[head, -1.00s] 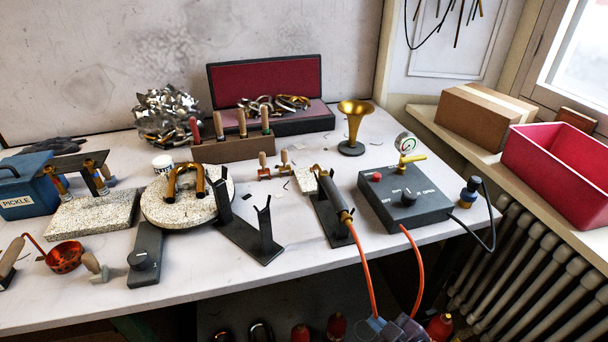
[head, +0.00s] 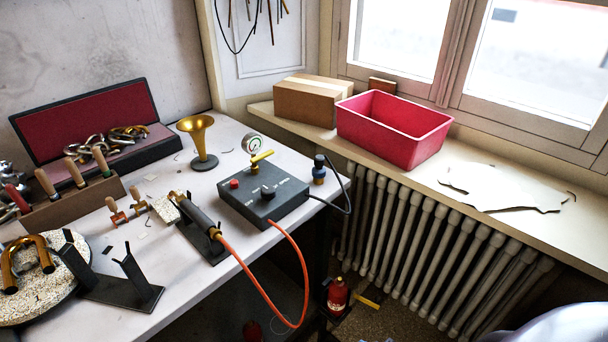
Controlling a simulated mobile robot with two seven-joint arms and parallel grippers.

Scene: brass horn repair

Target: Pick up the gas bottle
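A small red bottle (head: 337,297) with a dark top stands low down, below the right end of the workbench and near the radiator. It looks upright and may be the gas bottle. Part of another red object (head: 252,330) shows in the shadow under the bench, too cut off to identify. Neither of my grippers is in view.
A grey control box (head: 265,199) with a gauge sits on the bench. An orange hose (head: 250,280) hangs in a loop over the bench edge, left of the red bottle. A ribbed radiator (head: 420,230) stands behind it. A red bin (head: 392,130) sits on the sill.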

